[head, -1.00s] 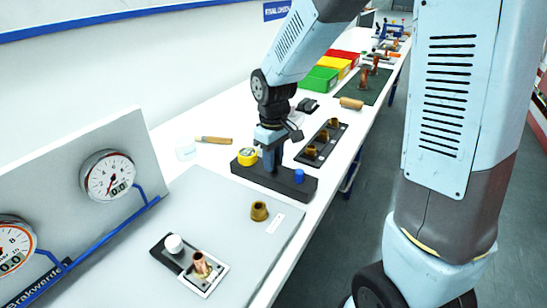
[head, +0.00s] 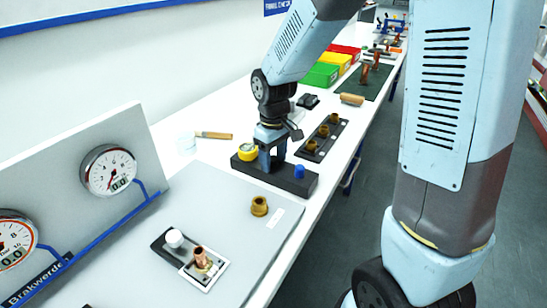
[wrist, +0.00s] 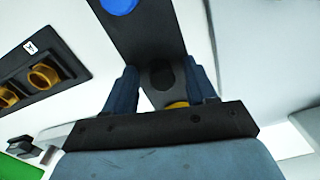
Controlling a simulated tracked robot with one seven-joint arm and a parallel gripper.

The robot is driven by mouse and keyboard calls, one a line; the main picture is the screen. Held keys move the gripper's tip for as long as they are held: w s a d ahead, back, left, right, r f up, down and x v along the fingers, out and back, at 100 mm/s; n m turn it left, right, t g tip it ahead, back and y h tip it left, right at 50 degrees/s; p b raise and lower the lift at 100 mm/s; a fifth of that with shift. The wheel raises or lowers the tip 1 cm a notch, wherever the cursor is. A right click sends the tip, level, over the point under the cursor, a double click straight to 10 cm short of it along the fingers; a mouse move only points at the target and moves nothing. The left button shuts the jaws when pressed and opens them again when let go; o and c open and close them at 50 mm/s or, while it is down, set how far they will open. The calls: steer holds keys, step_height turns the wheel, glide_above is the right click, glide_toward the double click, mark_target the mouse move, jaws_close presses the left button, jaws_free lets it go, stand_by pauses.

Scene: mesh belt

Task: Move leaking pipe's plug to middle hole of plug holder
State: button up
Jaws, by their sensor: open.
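The plug holder (head: 290,184) is a long black block on the bench. A yellow plug (head: 248,152) sits at its left end and a blue plug (head: 299,171) at its right end. My gripper (head: 272,168) is over the middle of the holder, fingers pointing down. In the wrist view my gripper (wrist: 162,85) is open, its fingers either side of a dark round spot on the holder; I cannot tell hole from plug.
A brass fitting (head: 259,206) stands on the grey board (head: 225,230). Two gauges, one here (head: 108,170), are on the upright panel at left. A black rack (head: 322,140) with brass parts lies behind the holder. A wooden-handled tool (head: 213,135) lies at left.

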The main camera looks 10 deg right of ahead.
mark_target(274, 157)
steer(key=shift+r, duration=0.1)
step_height(274, 157, up, 14)
steer(key=shift+f, duration=0.25)
stand_by(0.5)
